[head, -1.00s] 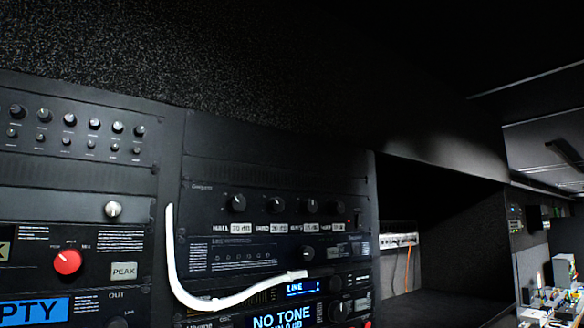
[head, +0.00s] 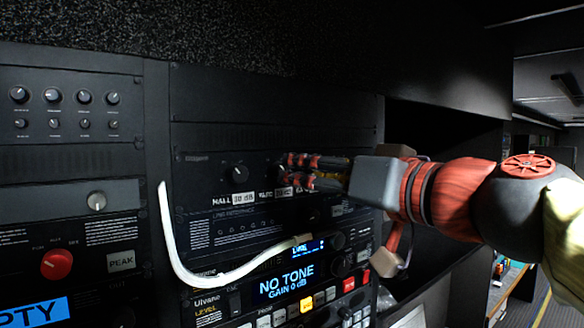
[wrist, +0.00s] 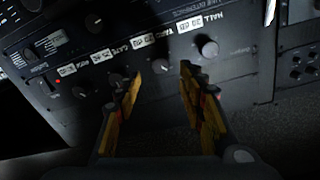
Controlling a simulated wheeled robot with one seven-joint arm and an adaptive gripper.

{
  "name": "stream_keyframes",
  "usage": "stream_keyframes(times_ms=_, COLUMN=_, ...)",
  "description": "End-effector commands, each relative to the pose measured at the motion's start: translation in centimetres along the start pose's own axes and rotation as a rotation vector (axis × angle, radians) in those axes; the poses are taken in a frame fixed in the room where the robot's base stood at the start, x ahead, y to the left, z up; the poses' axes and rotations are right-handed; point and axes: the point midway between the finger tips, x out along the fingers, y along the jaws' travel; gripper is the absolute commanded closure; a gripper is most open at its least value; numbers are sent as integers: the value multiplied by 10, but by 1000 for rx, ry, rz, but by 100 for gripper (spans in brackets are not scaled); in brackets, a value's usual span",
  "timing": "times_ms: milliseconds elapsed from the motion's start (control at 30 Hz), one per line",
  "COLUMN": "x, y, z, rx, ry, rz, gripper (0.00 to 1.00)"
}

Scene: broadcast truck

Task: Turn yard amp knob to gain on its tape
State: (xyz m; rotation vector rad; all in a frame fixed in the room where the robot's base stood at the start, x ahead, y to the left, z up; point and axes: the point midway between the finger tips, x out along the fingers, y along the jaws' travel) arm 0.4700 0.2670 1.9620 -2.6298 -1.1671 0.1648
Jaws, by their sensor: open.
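The yard amp knob (wrist: 162,66) is a small dark round knob on the black amp panel (wrist: 232,62). In the wrist view it lies between my gripper's (wrist: 160,70) two fingertips, which are apart; I cannot tell whether they touch it. The yard tape (wrist: 147,40) is a white strip beside the knob and seems to read 20 dB. In the head view my gripper (head: 285,169) reaches in from the right with fingertips at the panel, hiding the yard knob and part of its tape (head: 266,194).
The hall knob (head: 237,172) with its tape (head: 242,199) sits just left. Two more knobs (wrist: 117,80) line the row on the other side. A white cable (head: 185,265) hangs across the rack. A unit below shows NO TONE (head: 287,276).

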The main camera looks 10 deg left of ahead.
Motion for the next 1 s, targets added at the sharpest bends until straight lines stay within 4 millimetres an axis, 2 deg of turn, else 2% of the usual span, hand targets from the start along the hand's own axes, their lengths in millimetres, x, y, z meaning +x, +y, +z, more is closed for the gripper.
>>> stream_keyframes(times_ms=200, x=35, y=-2, z=-2, rx=0, ry=-4, rz=-2, gripper=60)
stream_keyframes(times_ms=400, x=55, y=-2, z=-1, rx=0, ry=-2, rz=-2, gripper=60)
stream_keyframes(times_ms=767, x=60, y=0, z=0, rx=0, ry=-1, rz=0, gripper=60)
stream_keyframes(times_ms=1000, x=59, y=-1, z=0, rx=0, ry=-1, rz=0, gripper=74)
